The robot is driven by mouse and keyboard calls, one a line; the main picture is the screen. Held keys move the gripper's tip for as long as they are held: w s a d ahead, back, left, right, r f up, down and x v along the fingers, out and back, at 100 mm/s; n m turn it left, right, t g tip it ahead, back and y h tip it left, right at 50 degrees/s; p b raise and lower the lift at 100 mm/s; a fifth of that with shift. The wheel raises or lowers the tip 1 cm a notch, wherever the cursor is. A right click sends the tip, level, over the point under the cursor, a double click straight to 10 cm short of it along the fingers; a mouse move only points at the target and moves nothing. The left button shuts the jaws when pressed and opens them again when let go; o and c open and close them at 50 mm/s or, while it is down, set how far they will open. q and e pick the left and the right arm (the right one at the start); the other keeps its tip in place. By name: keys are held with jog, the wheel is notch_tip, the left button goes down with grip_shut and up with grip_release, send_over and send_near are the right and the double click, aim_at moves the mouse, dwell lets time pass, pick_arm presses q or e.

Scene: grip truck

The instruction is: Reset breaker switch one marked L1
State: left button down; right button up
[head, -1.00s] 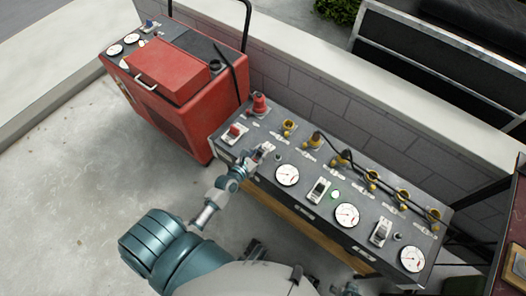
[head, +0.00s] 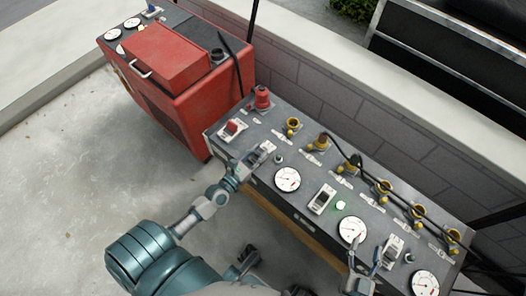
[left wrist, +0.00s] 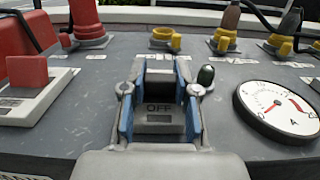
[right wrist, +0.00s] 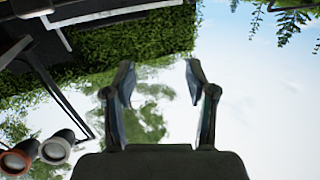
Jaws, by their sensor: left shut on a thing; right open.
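The breaker switch (left wrist: 158,107) in front of my left gripper (left wrist: 158,92) reads OFF. It sits on the grey control panel (head: 375,215); I cannot read an L1 mark. My left gripper (head: 262,152) is shut on this switch, with a blue-padded finger on each side. The fingers and palm partly hide it. Two more pale switches, a middle one (head: 322,199) and a right one (head: 389,251), sit further right along the panel. My right gripper (head: 364,258) is open and empty near the panel's front edge; its spread fingers (right wrist: 160,90) show in the right wrist view.
A red switch (head: 232,129) lies just left of my left gripper. Dial gauges, such as the left one (head: 287,179), and a lit green lamp (head: 341,205) are on the panel. Yellow sockets with a dark cable line its back. A red machine (head: 175,75) stands left.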

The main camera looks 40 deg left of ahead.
pick_arm(q)
jog(key=shift+s+f+b, duration=0.1)
jog(key=shift+f+b, duration=0.2)
jog(key=shift+b, duration=0.35)
jog(key=shift+r+t, duration=0.15)
jog(key=shift+t, duration=0.15)
pick_arm(e)
jog(key=shift+s+a+r+t+y, duration=0.1)
jog(key=shift+s+r+t+y, duration=0.1)
jog(key=shift+r+t, duration=1)
jog(key=shift+s+a+r+t+y, duration=0.1)
jog(key=shift+s+r+t, duration=0.1)
jog(key=shift+r+t, duration=1)
jog(key=shift+r, duration=0.2)
pick_arm(q)
jog(key=c, duration=0.8)
grip_release()
jog(key=shift+c, duration=0.2)
jog(key=shift+a, duration=0.1)
jog(key=shift+s, duration=0.1)
jog(key=s+f, duration=0.1)
jog(key=s, duration=1)
jog(key=shift+s+a+f, duration=0.2)
jog(key=shift+s+a, duration=0.15)
jog(key=shift+a, duration=0.1)
